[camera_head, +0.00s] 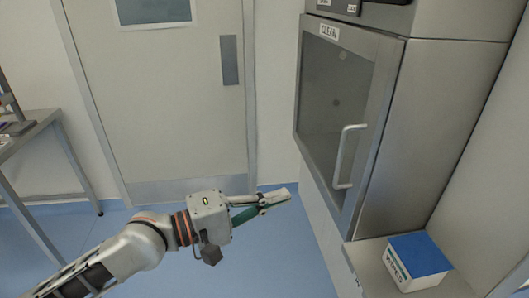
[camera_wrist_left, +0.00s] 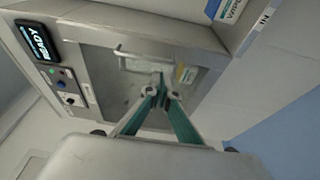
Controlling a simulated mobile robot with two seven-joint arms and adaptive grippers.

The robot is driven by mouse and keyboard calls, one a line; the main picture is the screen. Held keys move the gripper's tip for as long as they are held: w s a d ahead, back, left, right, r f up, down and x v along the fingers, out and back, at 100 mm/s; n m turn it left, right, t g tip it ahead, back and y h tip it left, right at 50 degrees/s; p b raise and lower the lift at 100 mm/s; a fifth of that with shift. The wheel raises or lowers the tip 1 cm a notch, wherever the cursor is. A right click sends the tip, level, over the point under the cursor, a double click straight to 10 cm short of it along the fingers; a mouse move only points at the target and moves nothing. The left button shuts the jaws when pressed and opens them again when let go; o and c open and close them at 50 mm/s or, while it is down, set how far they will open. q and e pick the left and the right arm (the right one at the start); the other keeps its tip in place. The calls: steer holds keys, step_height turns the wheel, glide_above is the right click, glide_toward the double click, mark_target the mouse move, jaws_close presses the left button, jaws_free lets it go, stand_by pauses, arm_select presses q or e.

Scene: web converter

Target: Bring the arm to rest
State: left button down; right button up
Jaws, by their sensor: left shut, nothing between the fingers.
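My left arm reaches in from the lower left in the head view. Its gripper (camera_head: 287,194) is shut and empty, held in the air over the blue floor, left of a steel cabinet (camera_head: 428,130). In the left wrist view the green fingers of the gripper (camera_wrist_left: 161,78) come together, with the cabinet front behind them. The cabinet's glass door (camera_head: 338,95) looks closed, and its handle (camera_head: 346,157) is apart from the gripper. My right gripper is not in view.
A white box with a blue top (camera_head: 418,259) sits on a ledge (camera_head: 372,268) below the cabinet. A panel reading READY (camera_wrist_left: 40,42) shows in the wrist view. A grey room door (camera_head: 165,100) stands behind, and a steel table (camera_head: 30,135) is at left. The floor (camera_head: 265,255) between is clear.

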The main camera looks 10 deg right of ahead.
arm_select(q)
steer(key=w+a+f+m+t+y, duration=0.1)
steer(key=a+f+t+y, duration=0.25)
steer(key=a+f, duration=0.45)
steer(key=w+a+f+m+t+y, duration=0.1)
steer(key=a+f+t+y, duration=0.3)
steer(key=f, duration=0.8)
steer(key=s+a+f+m+y, duration=0.2)
steer(key=s+a+f+y, duration=0.1)
steer(key=s+a+f, duration=0.4)
steer(key=s+a+f+m+g+y, duration=0.1)
steer(key=s+a+f+m+y, duration=0.2)
steer(key=s+a+f, duration=0.4)
steer(key=a+f+y, duration=0.1)
steer(key=a+f, duration=0.3)
steer(key=f, duration=0.2)
steer(key=shift+a+f, duration=0.15)
steer(key=shift+f, duration=0.1)
